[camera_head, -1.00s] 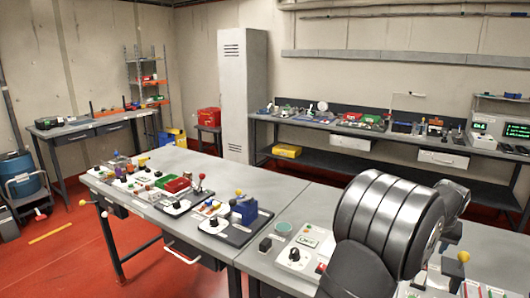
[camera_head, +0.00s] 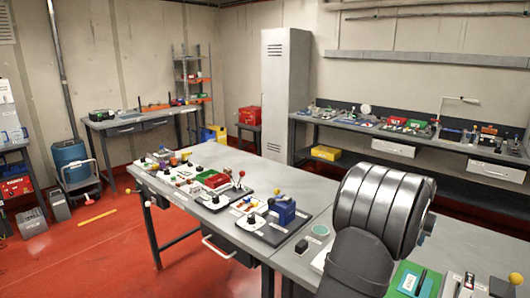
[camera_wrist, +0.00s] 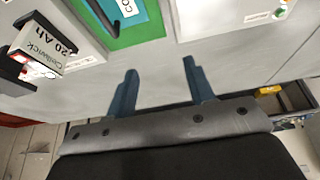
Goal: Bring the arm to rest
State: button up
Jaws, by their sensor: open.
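My gripper (camera_wrist: 160,64) shows in the wrist view with its two blue-grey fingers spread apart and nothing between them. Bare grey bench top (camera_wrist: 160,75) lies beyond the fingertips. My thick dark arm fills the lower right of the head view; the gripper cannot be made out there. A battery-like block marked 20 Ah (camera_wrist: 48,45) stands at the left of the wrist view, apart from the fingers. A green board (camera_wrist: 150,30) with a teal label lies beyond the fingers; it also shows in the head view (camera_head: 430,286).
The near grey bench (camera_head: 228,168) carries several small devices, among them a blue block (camera_head: 281,212) and a red ball-topped lever (camera_head: 242,175). A yellow ball knob (camera_head: 515,279) stands at the far right. Red floor (camera_head: 80,255) is open at the left.

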jog(key=w+a, duration=0.4)
jog(key=shift+w+a+f, duration=0.25)
jog(key=shift+a+f, duration=0.15)
jog(key=shift+f, duration=0.05)
jog(key=shift+s+d, duration=0.1)
jog(key=s+d+r, duration=0.3)
jog(key=s+d, duration=1)
jog(key=s, duration=0.2)
jog(key=shift+d, duration=0.25)
